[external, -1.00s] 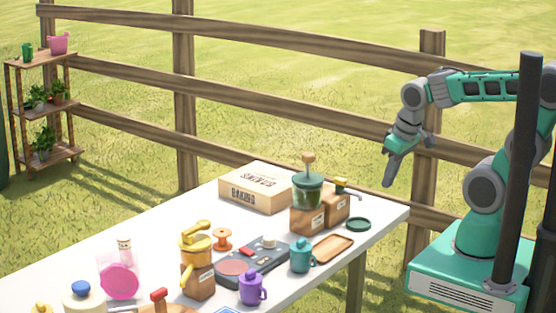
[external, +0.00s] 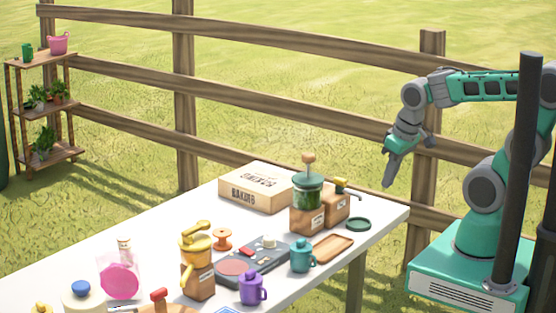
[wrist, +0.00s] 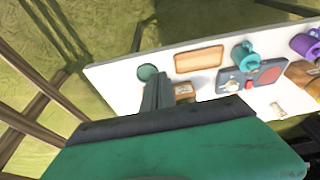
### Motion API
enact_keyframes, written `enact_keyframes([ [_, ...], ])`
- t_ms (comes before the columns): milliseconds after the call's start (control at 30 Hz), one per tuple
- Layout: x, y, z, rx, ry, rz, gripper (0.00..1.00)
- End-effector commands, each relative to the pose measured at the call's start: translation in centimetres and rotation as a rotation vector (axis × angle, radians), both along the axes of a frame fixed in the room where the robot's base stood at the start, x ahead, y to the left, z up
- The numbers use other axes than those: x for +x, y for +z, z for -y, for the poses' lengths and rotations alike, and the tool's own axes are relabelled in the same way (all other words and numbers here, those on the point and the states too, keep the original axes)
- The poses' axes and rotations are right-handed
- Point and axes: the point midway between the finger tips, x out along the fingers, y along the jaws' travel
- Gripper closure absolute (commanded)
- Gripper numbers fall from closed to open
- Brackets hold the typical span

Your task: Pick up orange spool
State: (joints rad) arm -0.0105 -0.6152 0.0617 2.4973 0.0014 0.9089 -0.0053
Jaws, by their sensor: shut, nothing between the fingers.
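The orange spool (external: 222,239) stands upright on the white table, between the yellow-topped grinder and the baking box in the external view. In the wrist view, a small tan shape (wrist: 277,109) beside the dark device may be the spool, but it is too small to be sure. My gripper (external: 388,183) is shut and empty. It hangs in the air beyond the table's right end, well away from the spool. In the wrist view the fingers (wrist: 158,92) show together past the green hand.
Near the spool are a yellow-topped grinder (external: 197,260), a dark flat device (external: 254,262) and the baking box (external: 256,187). A green-jar grinder (external: 307,204), a teal mug (external: 301,256), a purple mug (external: 252,288) and a wooden tray (external: 333,248) also stand on the table (external: 383,229).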

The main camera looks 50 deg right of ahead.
Motion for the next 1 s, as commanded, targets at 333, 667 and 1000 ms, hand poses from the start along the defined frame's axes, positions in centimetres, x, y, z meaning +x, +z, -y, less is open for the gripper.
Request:
enact_keyframes([
  [333,0.00,0.00,0.00,0.000,0.000,0.000,0.76],
  [667,0.00,0.00,0.00,0.000,0.000,0.000,0.49],
  [1000,0.00,0.00,0.00,0.000,0.000,0.000,0.27],
])
